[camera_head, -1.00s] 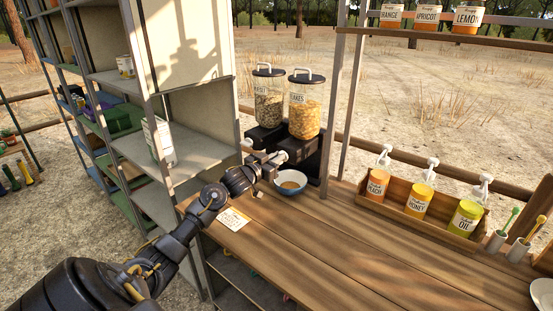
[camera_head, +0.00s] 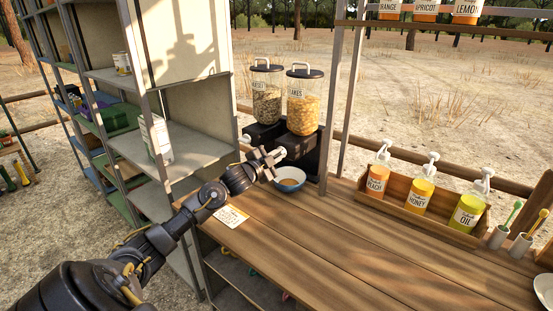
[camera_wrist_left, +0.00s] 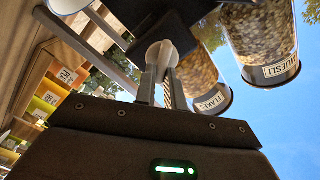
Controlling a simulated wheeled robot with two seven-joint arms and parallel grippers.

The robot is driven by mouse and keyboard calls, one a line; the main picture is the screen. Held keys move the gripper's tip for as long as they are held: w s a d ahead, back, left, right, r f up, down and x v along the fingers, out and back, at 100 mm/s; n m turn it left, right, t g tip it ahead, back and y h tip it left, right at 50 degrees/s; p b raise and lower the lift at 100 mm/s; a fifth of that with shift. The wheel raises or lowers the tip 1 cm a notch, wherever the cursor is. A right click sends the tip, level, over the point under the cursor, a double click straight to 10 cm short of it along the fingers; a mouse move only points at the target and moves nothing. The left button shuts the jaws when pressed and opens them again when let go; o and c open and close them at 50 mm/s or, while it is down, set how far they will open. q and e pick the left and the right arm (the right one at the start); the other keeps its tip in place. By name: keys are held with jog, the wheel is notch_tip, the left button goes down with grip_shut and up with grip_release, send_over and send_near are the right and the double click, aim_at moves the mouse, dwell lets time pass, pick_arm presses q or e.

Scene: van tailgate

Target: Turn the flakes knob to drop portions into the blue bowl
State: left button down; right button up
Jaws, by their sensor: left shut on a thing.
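The flakes dispenser (camera_head: 304,106) is a clear canister of orange-yellow flakes on a black stand; its label also shows in the left wrist view (camera_wrist_left: 212,101). My left gripper (camera_head: 274,156) is shut on the white flakes knob, seen between the fingers in the left wrist view (camera_wrist_left: 158,53). In the head view the fingers partly hide the knob (camera_head: 281,152). My right gripper is not in view.
The muesli dispenser (camera_head: 266,101) stands left of the flakes, with its own white knob (camera_head: 246,139). A card (camera_head: 232,215) lies on the wooden counter (camera_head: 340,250). A wooden box (camera_head: 400,208) holds pump bottles at right. A metal shelf (camera_head: 180,150) stands close left of my arm.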

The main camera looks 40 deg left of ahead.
pick_arm(q)
jog(key=m+b, duration=0.1)
jog(key=m, duration=0.1)
jog(key=m+b, duration=0.1)
jog(key=m, duration=0.1)
jog(key=m+b, duration=0.2)
jog(key=m, duration=0.1)
jog(key=shift+d+f, duration=0.15)
jog(key=shift+f, duration=0.25)
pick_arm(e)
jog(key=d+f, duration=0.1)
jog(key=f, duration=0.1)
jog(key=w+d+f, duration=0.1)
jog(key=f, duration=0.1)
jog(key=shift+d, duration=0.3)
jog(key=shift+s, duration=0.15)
pick_arm(q)
jog(key=c, duration=1.5)
grip_release()
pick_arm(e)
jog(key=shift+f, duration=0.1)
